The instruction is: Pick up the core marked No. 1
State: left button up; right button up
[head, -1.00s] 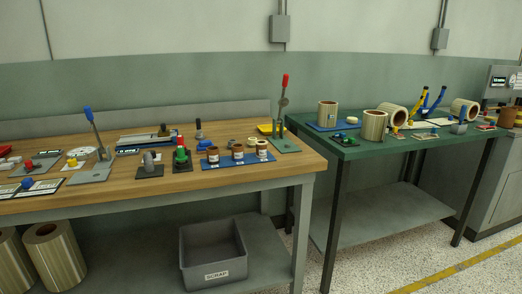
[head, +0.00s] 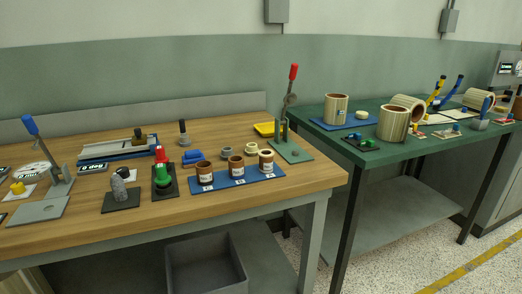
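Three small brown cores with white labels stand upright in a row on a blue mat on the wooden bench: a left core (head: 204,172), a middle core (head: 236,167) and a right core (head: 266,160). The blue mat (head: 223,184) has small white tags along its front edge. The markings are too small to read, so I cannot tell which core is No. 1. Neither of my grippers shows in the head view, and nothing is holding the cores.
A red-handled press (head: 290,120) stands right of the cores, and a green-and-red button post (head: 162,170) stands left. Small rings (head: 251,149) lie behind. A green table (head: 400,152) on the right carries large striped rolls (head: 393,123). A grey bin (head: 205,268) sits below the bench.

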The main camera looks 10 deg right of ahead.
aim_at(266, 162)
jog(key=i+l, duration=0.3)
jog(key=l, duration=0.15)
jog(key=i+l, duration=0.25)
jog(key=l, duration=0.2)
jog(key=i+l, duration=0.3)
jog(key=l, duration=0.15)
